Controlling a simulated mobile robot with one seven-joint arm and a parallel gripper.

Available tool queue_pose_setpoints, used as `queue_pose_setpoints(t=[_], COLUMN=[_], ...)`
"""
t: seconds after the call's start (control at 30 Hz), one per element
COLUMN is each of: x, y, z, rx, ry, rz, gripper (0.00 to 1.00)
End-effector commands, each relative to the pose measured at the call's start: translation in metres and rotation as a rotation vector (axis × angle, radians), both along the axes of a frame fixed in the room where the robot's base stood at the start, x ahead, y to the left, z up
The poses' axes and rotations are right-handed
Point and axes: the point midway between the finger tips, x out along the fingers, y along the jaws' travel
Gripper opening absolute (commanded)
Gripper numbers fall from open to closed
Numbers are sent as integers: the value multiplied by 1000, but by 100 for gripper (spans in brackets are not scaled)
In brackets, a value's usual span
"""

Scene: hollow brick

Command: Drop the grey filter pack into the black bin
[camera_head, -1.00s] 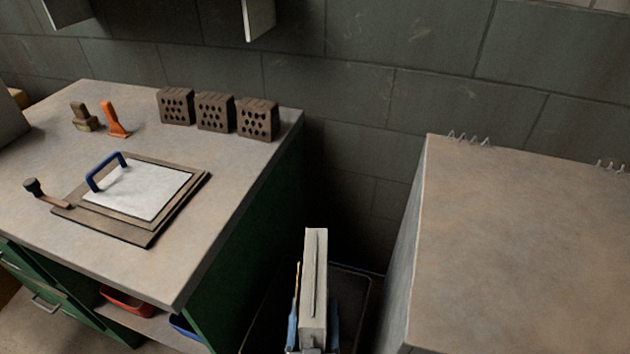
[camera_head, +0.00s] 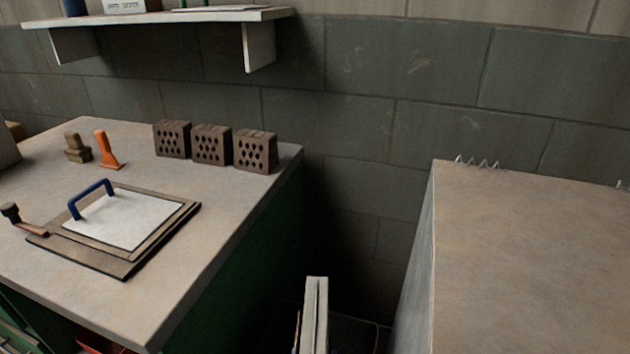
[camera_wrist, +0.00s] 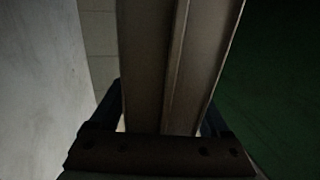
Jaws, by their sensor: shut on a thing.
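The grey filter pack (camera_head: 315,312) is a tall, pale slab with a ridge down its face, upright at the bottom centre of the head view. It also fills the middle of the wrist view (camera_wrist: 150,70). My gripper (camera_wrist: 162,125) is shut on the pack, with a dark finger on each side; in the head view it is almost wholly below the frame. The black bin (camera_head: 358,332) stands in the gap between the two counters, and only part of its dark rim shows behind and right of the pack. The bin's inside is mostly hidden.
A green cabinet (camera_head: 235,265) with a worktop is on the left, holding several items, including a board (camera_head: 118,232) and perforated bricks (camera_head: 212,145). A counter (camera_head: 530,260) is on the right. A wall shelf (camera_head: 160,17) hangs at the upper left. The gap between the counters is narrow and dark.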

Motion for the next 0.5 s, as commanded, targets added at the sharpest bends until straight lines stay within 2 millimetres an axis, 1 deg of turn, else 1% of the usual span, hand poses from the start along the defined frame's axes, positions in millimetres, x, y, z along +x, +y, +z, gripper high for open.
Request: queue_pose_setpoints(t=[0.1,0.2,0.5], x=[2,2,2], y=[0,0,0], z=[-10,-15,-15], rx=[0,0,0], ry=[-16,-17,-17], rz=[-2,-2,-2], gripper=[0,0,0])
